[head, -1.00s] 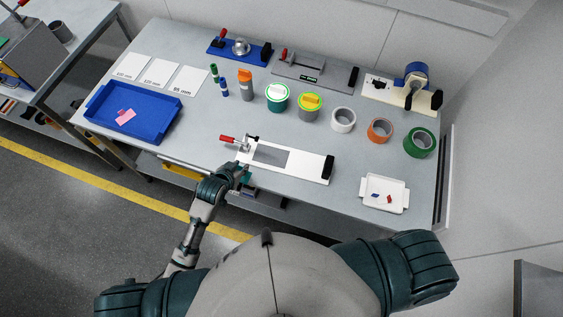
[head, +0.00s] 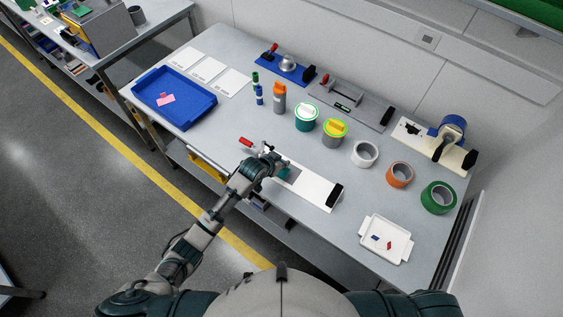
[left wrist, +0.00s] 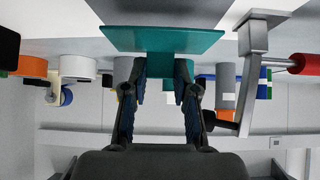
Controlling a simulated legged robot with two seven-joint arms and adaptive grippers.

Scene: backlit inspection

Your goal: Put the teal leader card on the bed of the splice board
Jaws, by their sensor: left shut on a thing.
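The white splice board (head: 319,192) lies near the table's front edge. Its grey bed (head: 293,177) is partly hidden by my left gripper (head: 279,168), which is over the board's left part. The gripper is shut on the teal leader card (head: 284,173). In the left wrist view the card (left wrist: 120,40) is a flat teal plate with a block between my fingertips (left wrist: 163,75). The card looks close to the bed; I cannot tell whether they touch. The red-handled clamp (head: 246,143) stands at the board's left end. My right gripper is not in view.
The clamp's metal arm (left wrist: 250,75) is close beside the card in the left wrist view. A black block (head: 335,195) is at the board's right end. Tape rolls, such as the white one (head: 364,154), stand behind. A white tray (head: 364,244) lies to the right.

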